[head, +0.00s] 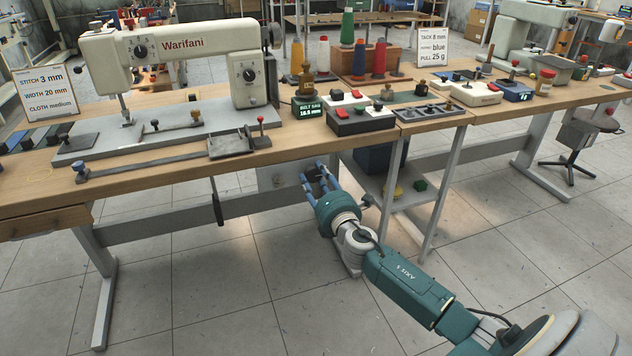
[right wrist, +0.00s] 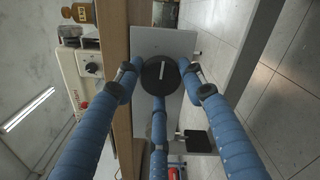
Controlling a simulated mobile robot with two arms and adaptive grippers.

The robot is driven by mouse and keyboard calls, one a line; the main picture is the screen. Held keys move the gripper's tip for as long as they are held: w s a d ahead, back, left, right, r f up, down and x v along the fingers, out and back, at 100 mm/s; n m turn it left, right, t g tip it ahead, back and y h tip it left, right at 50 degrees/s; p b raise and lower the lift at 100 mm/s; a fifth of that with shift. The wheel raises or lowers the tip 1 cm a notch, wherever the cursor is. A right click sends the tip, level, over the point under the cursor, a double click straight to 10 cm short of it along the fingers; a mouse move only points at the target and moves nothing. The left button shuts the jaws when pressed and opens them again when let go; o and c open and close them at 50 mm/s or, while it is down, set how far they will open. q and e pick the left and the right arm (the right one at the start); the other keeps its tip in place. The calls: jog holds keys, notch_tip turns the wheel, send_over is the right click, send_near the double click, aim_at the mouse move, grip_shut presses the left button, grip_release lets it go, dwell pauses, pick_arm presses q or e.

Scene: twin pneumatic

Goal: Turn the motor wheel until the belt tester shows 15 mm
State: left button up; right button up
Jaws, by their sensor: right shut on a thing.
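The motor wheel (right wrist: 160,72) is a dark round disc with a white line, on a pale grey plate below the bench; the right wrist view shows it between my fingers. My right gripper (head: 317,178), with blue fingers, reaches under the bench edge in the head view and is shut on the wheel. It also shows in the right wrist view (right wrist: 161,80). In the head view the wheel is mostly hidden by the fingers. The belt tester (head: 307,107) stands on the bench, its green display reading about 16.5 mm in small digits. My left gripper is out of view.
The sewing machine (head: 180,55) stands on the bench (head: 330,150) above my right gripper. Bench legs (head: 445,190) and a lower shelf (head: 400,197) stand right of my gripper. The floor in front is clear.

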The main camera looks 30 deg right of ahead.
jog(key=m, duration=0.3)
jog(key=shift+d+r, duration=0.25)
jog(key=shift+d, duration=0.05)
jog(key=m, duration=0.2)
jog(key=shift+m, duration=0.4)
jog(key=m, duration=0.2)
jog(key=shift+f+m, duration=0.1)
jog(key=shift+m, duration=0.2)
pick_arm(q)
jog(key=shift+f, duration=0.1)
pick_arm(e)
jog(key=shift+m, duration=0.5)
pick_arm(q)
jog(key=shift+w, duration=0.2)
